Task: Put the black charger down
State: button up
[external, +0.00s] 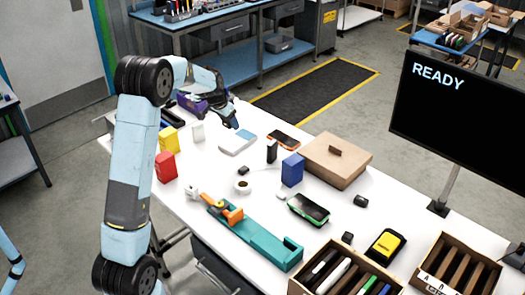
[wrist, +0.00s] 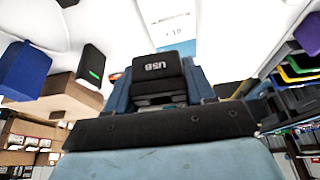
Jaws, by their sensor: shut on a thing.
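My gripper (external: 229,119) reaches over the far part of the white table in the external view. In the wrist view, my gripper (wrist: 156,88) is shut on the black charger (wrist: 155,68), a small black block with "USB" printed on it, which reads upside down. In the external view the charger is small and dark at the fingertips and hard to tell from them. The gripper is above the table, close to a flat white and light-blue device (external: 238,143). I cannot tell the exact height of the charger above the table.
Near the gripper are a dark phone with an orange edge (external: 284,141), a black upright block (external: 271,152), a blue box (external: 292,170) and a cardboard box (external: 336,165). Yellow (external: 168,140) and red (external: 166,167) containers stand left. Bare tabletop lies between several items.

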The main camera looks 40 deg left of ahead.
send_over(242, 138)
jog(key=s, duration=0.2)
jog(key=f, duration=0.7)
jog(key=shift+w+a, duration=0.2)
jog(key=shift+w, duration=0.05)
jog(key=shift+f, duration=1.55)
jog(key=o, duration=1.1)
jog(key=shift+c, duration=0.2)
